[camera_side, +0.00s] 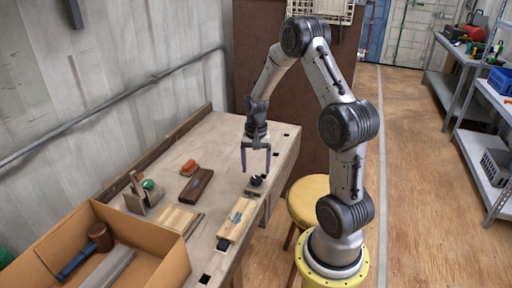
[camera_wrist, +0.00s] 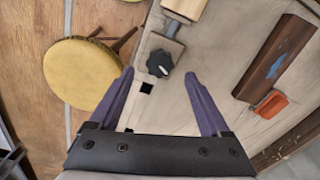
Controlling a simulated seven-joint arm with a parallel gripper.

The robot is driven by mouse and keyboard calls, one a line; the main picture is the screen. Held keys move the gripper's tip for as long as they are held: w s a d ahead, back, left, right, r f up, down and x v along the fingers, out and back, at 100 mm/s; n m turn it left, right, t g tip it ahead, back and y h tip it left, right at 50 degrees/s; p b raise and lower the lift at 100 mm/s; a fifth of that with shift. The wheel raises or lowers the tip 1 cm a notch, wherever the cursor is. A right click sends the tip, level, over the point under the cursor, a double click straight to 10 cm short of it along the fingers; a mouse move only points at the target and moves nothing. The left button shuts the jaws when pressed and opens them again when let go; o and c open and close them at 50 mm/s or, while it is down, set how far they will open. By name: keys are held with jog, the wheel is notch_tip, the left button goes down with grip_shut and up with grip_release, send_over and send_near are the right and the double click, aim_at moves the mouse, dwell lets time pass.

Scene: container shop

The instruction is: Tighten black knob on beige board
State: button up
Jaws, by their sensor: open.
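A black lobed knob (camera_wrist: 160,63) sits on a grey metal plate at the end of the beige board (camera_wrist: 187,8) in the wrist view. In the side view the knob (camera_side: 257,181) is near the bench's front edge, and the beige board (camera_side: 231,229) lies to its lower left with a blue mark on it. My gripper (camera_side: 256,170) is open and empty, pointing down above the knob and apart from it. In the wrist view, the purple fingers of my gripper (camera_wrist: 158,74) are spread wide, with the knob between their tips in the picture.
The workbench (camera_side: 232,140) also holds a dark brown block (camera_side: 196,185), an orange item (camera_side: 188,167) and a wood plane (camera_side: 142,193). A cardboard box (camera_side: 160,235) with a mallet stands at the front left. A yellow stool (camera_side: 310,195) stands beside the bench.

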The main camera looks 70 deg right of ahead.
aim_at(254, 179)
notch_tip(254, 179, up, 10)
dwell(0.3)
jog(key=shift+f, duration=0.1)
jog(key=a+r+n+t+h, duration=0.1)
jog(key=a+r+n+t, duration=0.4)
jog(key=a+r, duration=0.95)
jog(key=s+a+f+n+y, duration=0.1)
jog(key=s+a+f+n, duration=0.2)
jog(key=s+a+n, duration=0.6)
jog(key=s+a, duration=0.1)
jog(key=s, duration=0.2)
jog(key=shift+f+n+t, duration=0.3)
